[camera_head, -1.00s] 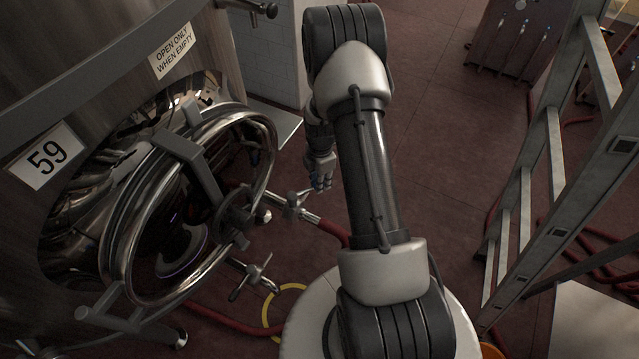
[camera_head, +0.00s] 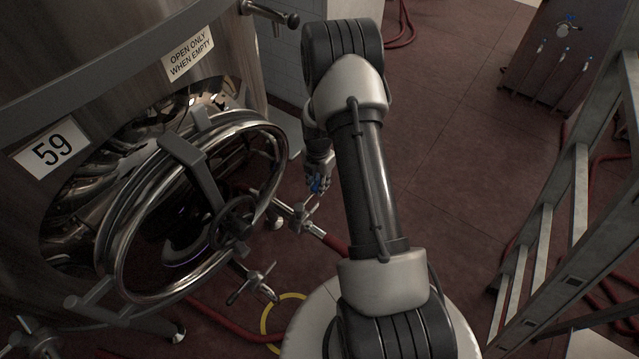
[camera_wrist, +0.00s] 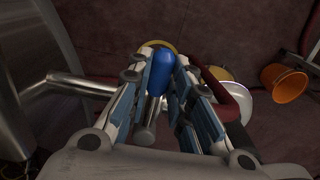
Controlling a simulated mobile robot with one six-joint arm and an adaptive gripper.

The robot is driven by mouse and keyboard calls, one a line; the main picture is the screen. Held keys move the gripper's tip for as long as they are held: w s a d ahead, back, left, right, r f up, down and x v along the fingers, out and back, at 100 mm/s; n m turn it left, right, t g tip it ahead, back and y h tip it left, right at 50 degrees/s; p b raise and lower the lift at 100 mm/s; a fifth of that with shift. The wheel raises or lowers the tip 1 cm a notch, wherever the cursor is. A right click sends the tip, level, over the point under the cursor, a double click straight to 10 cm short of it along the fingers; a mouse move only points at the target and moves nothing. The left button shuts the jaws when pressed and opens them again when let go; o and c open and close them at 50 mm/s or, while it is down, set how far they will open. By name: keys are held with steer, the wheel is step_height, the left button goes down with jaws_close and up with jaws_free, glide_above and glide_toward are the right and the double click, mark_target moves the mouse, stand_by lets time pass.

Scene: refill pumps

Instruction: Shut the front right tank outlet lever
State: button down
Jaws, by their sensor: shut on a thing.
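The tank (camera_head: 120,30) marked 59 stands at the left. Its outlet pipe and valve (camera_head: 303,215) lead out below the round hatch to a red hose, and the pipe (camera_wrist: 80,84) shows at left in the wrist view. My gripper (camera_head: 318,184) is low beside this valve in the head view. In the wrist view my gripper (camera_wrist: 160,90) is shut around the lever's blue grip (camera_wrist: 160,70), one finger on each side. The fingers hide part of the lever and valve, so I cannot tell its exact angle.
A ladder (camera_head: 570,230) stands at right, and a panel with taps (camera_head: 552,55) at the back right. An orange bucket (camera_wrist: 285,83) is at right in the wrist view.

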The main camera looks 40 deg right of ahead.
steer(key=shift+w+r, duration=0.1)
steer(key=shift+w, duration=0.05)
steer(key=c, duration=1.4)
jaws_free()
steer(key=shift+c, duration=0.2)
step_height(320, 180, up, 12)
steer(key=shift+a, duration=0.1)
